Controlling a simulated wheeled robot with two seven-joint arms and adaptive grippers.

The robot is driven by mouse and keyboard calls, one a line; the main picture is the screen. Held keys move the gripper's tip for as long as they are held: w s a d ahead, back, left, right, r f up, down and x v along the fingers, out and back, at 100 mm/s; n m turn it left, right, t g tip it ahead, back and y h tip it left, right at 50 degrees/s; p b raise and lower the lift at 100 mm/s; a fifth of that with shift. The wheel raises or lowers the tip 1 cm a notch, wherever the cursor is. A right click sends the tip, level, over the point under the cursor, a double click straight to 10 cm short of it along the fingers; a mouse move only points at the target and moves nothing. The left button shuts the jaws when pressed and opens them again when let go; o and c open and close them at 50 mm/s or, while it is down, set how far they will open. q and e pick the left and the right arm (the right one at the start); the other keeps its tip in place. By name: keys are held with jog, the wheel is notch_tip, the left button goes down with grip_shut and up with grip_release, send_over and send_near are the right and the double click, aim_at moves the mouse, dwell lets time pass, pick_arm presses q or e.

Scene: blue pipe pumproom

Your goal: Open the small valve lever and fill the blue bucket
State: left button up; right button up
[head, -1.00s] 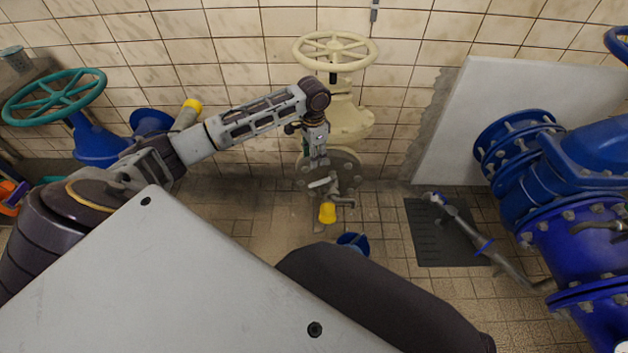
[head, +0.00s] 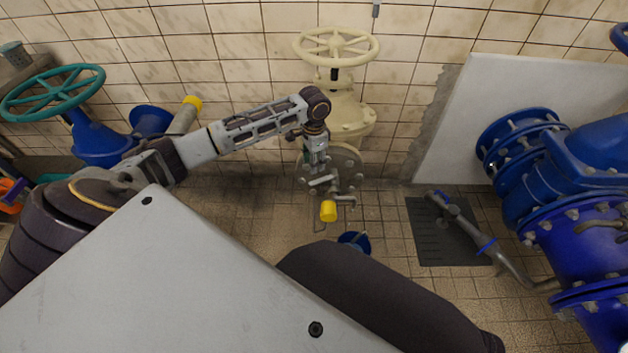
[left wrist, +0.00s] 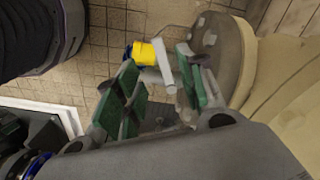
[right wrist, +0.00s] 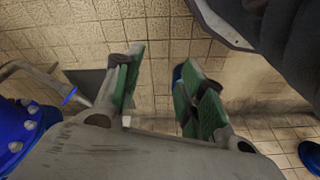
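The small valve's light grey lever (head: 322,182) sits above a yellow-ended spout (head: 328,211) in front of the cream valve's flange. My left gripper (head: 317,170) is just above the lever, pointing down. In the left wrist view, its green-padded fingers (left wrist: 157,58) are apart, with the grey lever (left wrist: 163,66) and yellow end (left wrist: 145,53) beyond the gap. I cannot tell if they touch the lever. The blue bucket (head: 356,240) stands on the floor below, partly hidden by my dark arm. My right gripper (right wrist: 160,58) is open, fingers apart and empty, over the floor.
A cream handwheel (head: 336,46) rises behind the small valve. Large blue pipes (head: 575,200) stand at the right. A grey pipe with a blue collar (head: 485,245) reaches over a dark mat (head: 430,240). A teal handwheel (head: 52,92) is at the left.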

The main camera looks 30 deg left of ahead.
aim_at(314, 182)
pick_arm(q)
notch_tip(314, 182, down, 8)
jog(key=shift+r+b, duration=0.1)
jog(key=shift+b, duration=1.15)
jog(key=shift+f, duration=0.85)
pick_arm(e)
jog(key=shift+t, duration=0.5)
jog(key=r, duration=0.5)
jog(key=shift+w+a+r, duration=0.15)
jog(key=shift+w+a, duration=0.05)
jog(key=shift+a, duration=0.15)
pick_arm(q)
grip_shut()
pick_arm(e)
jog(key=shift+a+f, duration=0.1)
jog(key=shift+f, duration=0.2)
